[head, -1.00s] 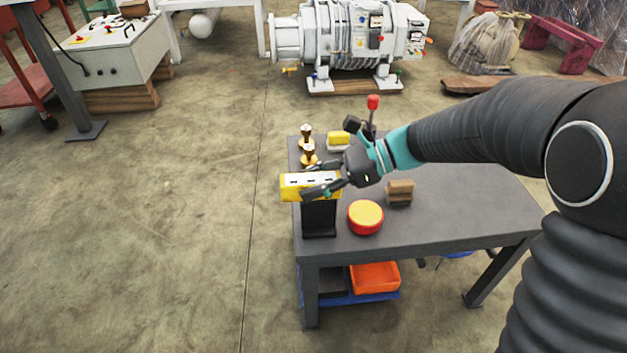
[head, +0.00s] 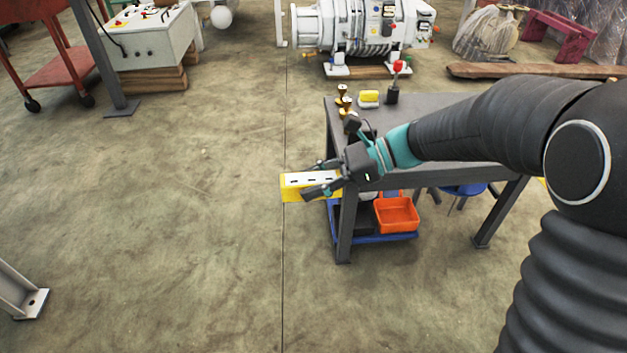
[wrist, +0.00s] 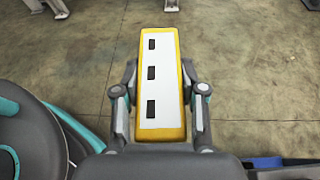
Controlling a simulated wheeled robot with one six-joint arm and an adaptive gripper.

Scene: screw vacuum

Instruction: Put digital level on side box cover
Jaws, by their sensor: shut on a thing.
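The digital level is a yellow bar (head: 292,187) with a white face and three dark slots. My gripper (head: 322,182) is shut on it and holds it in the air, left of the grey table's near left corner. In the wrist view the level (wrist: 162,82) lies between the two fingers of my gripper (wrist: 162,110) and points away from the wrist. The side box cover cannot be made out for sure; the white machine (head: 365,30) with side boxes stands at the back.
The grey table (head: 440,108) carries brass fittings (head: 345,100), a yellow block (head: 369,97) and a red-topped item (head: 397,68). An orange bin (head: 397,214) sits on its lower shelf. A control cabinet (head: 155,45) and red cart (head: 50,70) stand back left. Open floor lies left of the table.

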